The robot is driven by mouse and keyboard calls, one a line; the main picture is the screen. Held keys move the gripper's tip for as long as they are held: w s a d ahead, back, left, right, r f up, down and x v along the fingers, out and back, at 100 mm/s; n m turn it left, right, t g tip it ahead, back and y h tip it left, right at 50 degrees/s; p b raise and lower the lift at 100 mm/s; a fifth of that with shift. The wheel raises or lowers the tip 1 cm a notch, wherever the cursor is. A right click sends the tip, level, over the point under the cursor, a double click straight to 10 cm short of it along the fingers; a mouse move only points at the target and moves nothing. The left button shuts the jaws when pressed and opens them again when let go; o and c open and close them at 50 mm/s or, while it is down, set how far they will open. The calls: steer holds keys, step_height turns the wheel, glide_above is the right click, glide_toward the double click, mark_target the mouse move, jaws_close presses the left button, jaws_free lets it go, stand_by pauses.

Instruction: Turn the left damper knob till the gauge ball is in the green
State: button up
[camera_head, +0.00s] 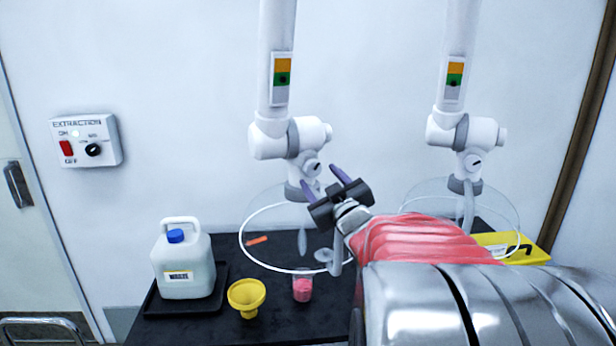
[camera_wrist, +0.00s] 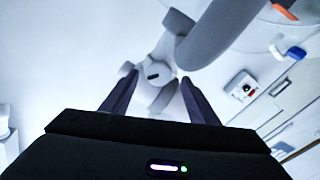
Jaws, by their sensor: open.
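The left damper knob (camera_head: 312,167) is a small round white knob with a dark slot, on the joint of the left white extraction arm. My gripper (camera_head: 322,181) is open, just below and right of it. In the wrist view the knob (camera_wrist: 154,72) shows between the tips of my open gripper (camera_wrist: 158,78); I cannot tell whether they touch it. The left gauge (camera_head: 281,92) has orange on top, green in the middle and grey-white below. A small dark spot, seemingly the ball, lies in the green band.
A right extraction arm (camera_head: 481,133) with its own gauge (camera_head: 454,80) stands alongside. Clear hoods hang over the black bench (camera_head: 200,322). On it are a white jug (camera_head: 184,268), yellow funnel (camera_head: 246,296) and pink-filled beaker (camera_head: 302,290). An extraction switch box (camera_head: 85,140) is on the wall.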

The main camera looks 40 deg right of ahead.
steer(key=v, duration=0.9)
steer(key=shift+s, duration=0.3)
steer(key=shift+a, duration=0.2)
